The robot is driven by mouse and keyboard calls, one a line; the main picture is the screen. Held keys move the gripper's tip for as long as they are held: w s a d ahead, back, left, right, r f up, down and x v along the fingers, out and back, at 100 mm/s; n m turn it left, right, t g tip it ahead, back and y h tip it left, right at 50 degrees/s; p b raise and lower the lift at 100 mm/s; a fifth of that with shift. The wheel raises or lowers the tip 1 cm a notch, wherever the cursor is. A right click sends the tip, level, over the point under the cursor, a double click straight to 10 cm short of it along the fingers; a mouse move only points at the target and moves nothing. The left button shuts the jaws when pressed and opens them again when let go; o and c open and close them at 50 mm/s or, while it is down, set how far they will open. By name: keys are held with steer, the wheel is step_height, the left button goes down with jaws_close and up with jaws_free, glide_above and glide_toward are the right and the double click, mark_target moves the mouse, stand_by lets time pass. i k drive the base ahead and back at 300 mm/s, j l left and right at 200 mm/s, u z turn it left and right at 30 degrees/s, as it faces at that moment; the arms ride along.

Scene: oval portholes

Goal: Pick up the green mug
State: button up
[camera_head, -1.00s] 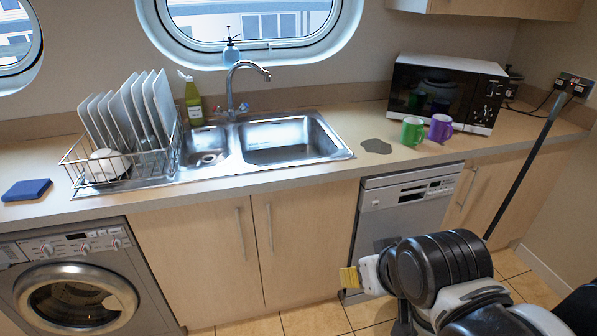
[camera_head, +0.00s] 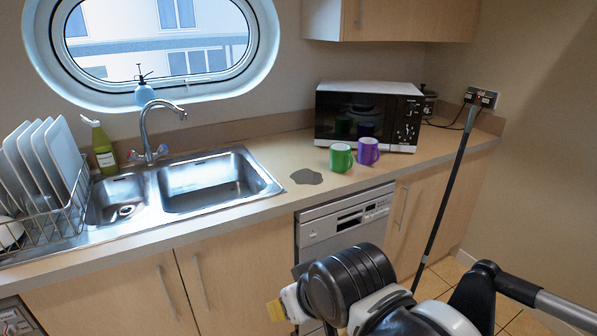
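The green mug (camera_head: 341,158) stands upright on the wooden worktop, in front of the microwave. A purple mug (camera_head: 368,151) stands close to its right and a little behind it. My gripper (camera_head: 276,310) shows as a yellow tip at the lower middle, low in front of the cupboards and apart from both mugs. My dark arm link hides most of the gripper, so its opening cannot be made out.
A microwave (camera_head: 369,117) stands behind the mugs. A dark grey puddle-like patch (camera_head: 306,177) lies left of the green mug, beside the sink (camera_head: 210,180). A dish rack (camera_head: 48,225) stands far left. A dark pole (camera_head: 445,190) leans at the right. A dishwasher (camera_head: 342,222) is below the worktop.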

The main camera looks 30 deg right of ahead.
mark_target(341, 155)
steer(key=i+l, duration=0.2)
steer(key=i, duration=0.2)
steer(key=i+l+z, duration=0.1)
steer(key=i, duration=0.3)
steer(key=i+l, duration=0.3)
steer(key=i, duration=0.15)
